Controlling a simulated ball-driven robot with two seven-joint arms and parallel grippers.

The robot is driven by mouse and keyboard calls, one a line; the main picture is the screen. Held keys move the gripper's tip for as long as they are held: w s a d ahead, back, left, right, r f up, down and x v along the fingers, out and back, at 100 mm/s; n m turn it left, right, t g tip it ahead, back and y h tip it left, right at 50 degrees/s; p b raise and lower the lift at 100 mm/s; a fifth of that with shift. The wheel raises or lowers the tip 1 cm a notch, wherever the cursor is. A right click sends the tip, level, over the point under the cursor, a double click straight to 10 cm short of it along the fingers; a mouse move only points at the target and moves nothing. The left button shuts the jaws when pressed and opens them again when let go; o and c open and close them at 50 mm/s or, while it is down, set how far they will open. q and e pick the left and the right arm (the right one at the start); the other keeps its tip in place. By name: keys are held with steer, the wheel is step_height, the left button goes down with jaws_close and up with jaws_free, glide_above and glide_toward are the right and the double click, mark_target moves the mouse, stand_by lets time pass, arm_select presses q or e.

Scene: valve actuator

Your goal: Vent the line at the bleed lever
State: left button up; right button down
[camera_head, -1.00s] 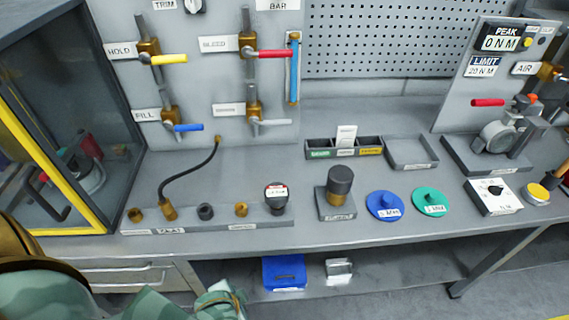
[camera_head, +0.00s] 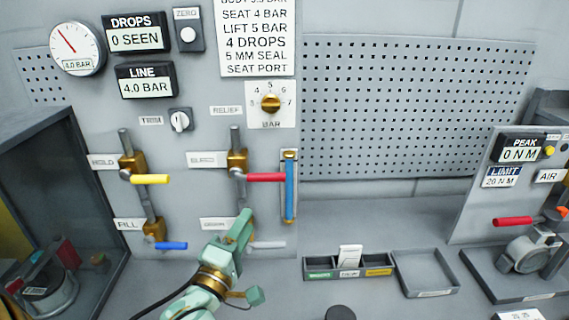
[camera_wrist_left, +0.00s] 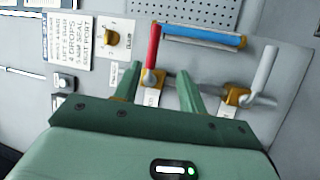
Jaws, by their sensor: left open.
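The bleed valve's red lever (camera_head: 266,177) points right from its brass body (camera_head: 237,160), beside the BLEED label on the panel. The red lever (camera_wrist_left: 153,45) also shows in the left wrist view, its pivot end between my finger tips in the picture. My left gripper (camera_head: 241,222) is open and empty, just below the bleed valve in the head view. Its two fingers (camera_wrist_left: 158,85) point at the panel; I cannot tell whether they touch anything. The line display (camera_head: 145,80) reads 4.0 BAR. My right gripper is not in view.
A grey lever (camera_head: 268,245) sits below the bleed lever, partly behind my gripper. A blue-filled tube (camera_head: 290,187) stands right of the red lever. Yellow (camera_head: 151,179) and blue (camera_head: 171,245) levers are to the left. A parts tray (camera_head: 347,264) is on the bench.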

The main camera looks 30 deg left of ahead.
mark_target(267, 181)
arm_select(q)
steer(key=x, duration=0.4)
steer(key=r+x, duration=0.1)
steer(key=x, duration=0.4)
steer(key=p+x, duration=0.1)
steer(key=x, duration=0.4)
steer(key=shift+a+r, duration=0.2)
steer(key=shift+r, duration=0.05)
steer(key=shift+w, duration=0.55)
steer(key=shift+r, duration=0.1)
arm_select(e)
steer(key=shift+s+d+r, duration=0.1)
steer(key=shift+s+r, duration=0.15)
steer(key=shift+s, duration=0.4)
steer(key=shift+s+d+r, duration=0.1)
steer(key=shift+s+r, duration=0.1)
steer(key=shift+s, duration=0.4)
arm_select(q)
steer(key=shift+c, duration=0.3)
jaws_close()
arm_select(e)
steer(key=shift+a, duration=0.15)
